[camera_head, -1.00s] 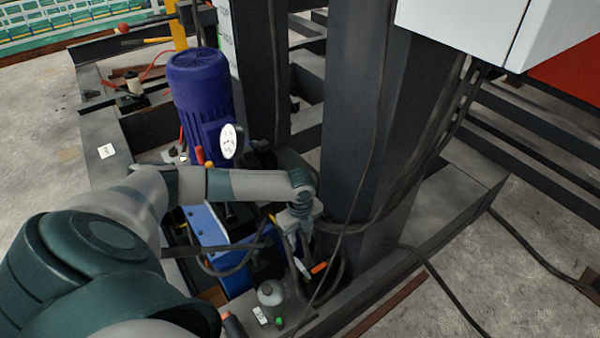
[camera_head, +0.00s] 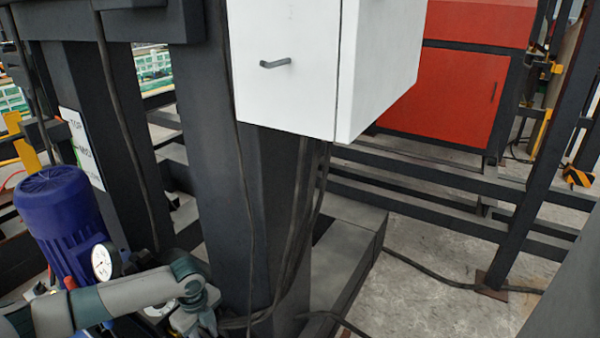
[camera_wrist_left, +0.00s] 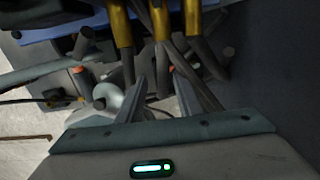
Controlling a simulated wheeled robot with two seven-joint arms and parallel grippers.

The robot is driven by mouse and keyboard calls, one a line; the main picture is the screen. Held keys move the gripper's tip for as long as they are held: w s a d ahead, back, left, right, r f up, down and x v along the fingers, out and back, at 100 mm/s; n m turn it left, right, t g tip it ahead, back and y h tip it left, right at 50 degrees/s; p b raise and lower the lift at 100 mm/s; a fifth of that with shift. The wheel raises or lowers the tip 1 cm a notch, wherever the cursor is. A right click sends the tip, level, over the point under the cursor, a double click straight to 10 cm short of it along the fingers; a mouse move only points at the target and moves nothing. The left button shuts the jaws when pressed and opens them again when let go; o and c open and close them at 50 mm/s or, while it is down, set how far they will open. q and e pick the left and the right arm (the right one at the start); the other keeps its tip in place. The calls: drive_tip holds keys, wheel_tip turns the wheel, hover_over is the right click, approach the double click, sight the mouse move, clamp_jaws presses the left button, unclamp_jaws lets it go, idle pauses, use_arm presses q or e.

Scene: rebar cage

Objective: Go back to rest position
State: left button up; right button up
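My left arm comes in from the lower left of the head view and ends at a wrist and gripper (camera_head: 196,322) cut off by the bottom edge. In the left wrist view the two grey fingers of my left gripper (camera_wrist_left: 162,98) stand apart with nothing clearly held between them. Dark hoses with brass-coloured fittings (camera_wrist_left: 161,22) lie beyond the fingertips. A pale grey rounded object (camera_wrist_left: 108,96) is beside the left finger. My right gripper is not in view.
A blue motor (camera_head: 62,215) with a dial gauge (camera_head: 104,260) stands beside my left arm. A dark column (camera_head: 225,190) with hanging cables is just beyond the wrist. A white cabinet (camera_head: 285,95) hangs above, with a red cabinet (camera_head: 445,95) behind. Concrete floor (camera_head: 435,285) shows at right.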

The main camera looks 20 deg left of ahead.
use_arm(q)
drive_tip(key=d+f+n+t+h+p, duration=0.2)
drive_tip(key=d+f+n+t+p, duration=0.15)
drive_tip(key=d+f+n, duration=0.8)
drive_tip(key=s+d+f+n+p, duration=0.1)
drive_tip(key=s+d+f+n, duration=0.1)
drive_tip(key=s+f, duration=0.3)
drive_tip(key=s+d+f+n+t+p, duration=0.1)
drive_tip(key=s+d+f+n, duration=0.2)
drive_tip(key=s, duration=0.8)
drive_tip(key=s+d+f+n+t, duration=0.1)
drive_tip(key=s+d+f+n, duration=0.1)
drive_tip(key=s+f, duration=0.5)
drive_tip(key=shift+s+d+y+p, duration=0.4)
drive_tip(key=shift+s+d, duration=0.15)
drive_tip(key=shift+d, duration=0.25)
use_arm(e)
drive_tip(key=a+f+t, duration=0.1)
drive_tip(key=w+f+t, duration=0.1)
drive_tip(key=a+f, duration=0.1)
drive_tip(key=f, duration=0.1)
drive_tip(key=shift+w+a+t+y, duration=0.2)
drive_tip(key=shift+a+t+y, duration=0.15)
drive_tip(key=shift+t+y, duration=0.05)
use_arm(q)
drive_tip(key=shift+n, duration=0.25)
